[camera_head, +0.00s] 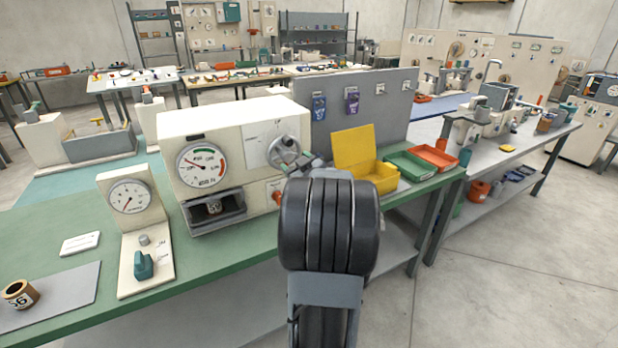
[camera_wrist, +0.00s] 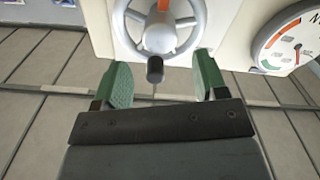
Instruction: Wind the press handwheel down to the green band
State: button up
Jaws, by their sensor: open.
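The press (camera_head: 240,130) is a cream box on the green bench. Its grey spoked handwheel (camera_head: 284,152) is on the front at the right, partly covered by my arm. In the wrist view the handwheel (camera_wrist: 160,28) has an orange mark and a dark crank knob (camera_wrist: 155,70) pointing toward me. My gripper (camera_wrist: 162,82) is open, its green fingers apart on either side of the knob, not visibly touching it. The dial gauge (camera_head: 202,165) has green and red bands; its needle points up-left, outside the green band. The gauge also shows in the wrist view (camera_wrist: 288,42).
A yellow bin (camera_head: 365,160), a green tray (camera_head: 408,165) and a red tray (camera_head: 434,157) stand right of the press. A smaller gauge stand (camera_head: 132,225) is to its left. A grey pegboard (camera_head: 390,95) rises behind. Open floor (camera_head: 520,250) lies at the right.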

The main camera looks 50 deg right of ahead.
jog(key=v, duration=0.9)
dwell(1.5)
